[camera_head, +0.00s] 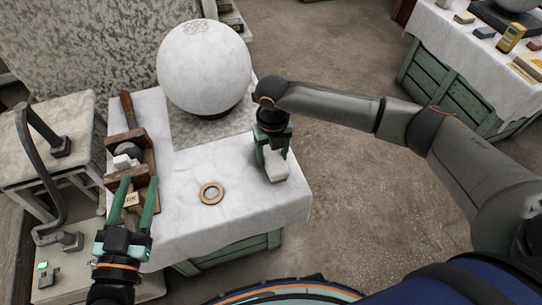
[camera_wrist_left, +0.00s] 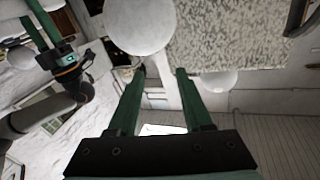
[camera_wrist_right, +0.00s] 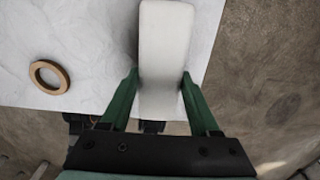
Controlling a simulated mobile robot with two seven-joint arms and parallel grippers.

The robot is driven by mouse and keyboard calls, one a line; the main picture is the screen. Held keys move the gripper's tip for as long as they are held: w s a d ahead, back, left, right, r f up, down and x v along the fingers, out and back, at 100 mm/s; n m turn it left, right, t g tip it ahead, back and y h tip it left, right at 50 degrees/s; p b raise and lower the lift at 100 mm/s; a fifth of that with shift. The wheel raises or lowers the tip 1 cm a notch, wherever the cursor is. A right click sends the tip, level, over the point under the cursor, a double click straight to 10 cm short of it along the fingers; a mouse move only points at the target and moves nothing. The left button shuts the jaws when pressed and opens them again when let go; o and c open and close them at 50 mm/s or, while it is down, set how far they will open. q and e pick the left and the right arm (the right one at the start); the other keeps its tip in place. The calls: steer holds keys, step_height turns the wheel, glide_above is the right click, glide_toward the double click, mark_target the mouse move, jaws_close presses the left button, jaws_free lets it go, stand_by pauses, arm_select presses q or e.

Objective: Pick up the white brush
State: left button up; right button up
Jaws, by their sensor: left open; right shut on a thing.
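The white brush (camera_head: 276,166) shows as a pale block at the right edge of the cloth-covered table (camera_head: 230,208). My right gripper (camera_head: 271,158) points down and is shut on it. In the right wrist view the white brush (camera_wrist_right: 165,45) runs lengthwise between the two green fingers of my right gripper (camera_wrist_right: 160,76). I cannot tell whether its underside touches the cloth. My left gripper (camera_head: 138,181) is open at the table's left side, by the wooden tray. In the left wrist view, nothing is held between the fingers of my left gripper (camera_wrist_left: 160,74).
A large white sphere (camera_head: 204,66) stands at the table's back. A wooden tray (camera_head: 147,157) with small items lies on the left. A round wooden ring (camera_head: 211,193) lies mid-table, with bare cloth around it. Another table (camera_head: 465,55) stands back right.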

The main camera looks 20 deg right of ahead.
jaws_close()
stand_by(0.3)
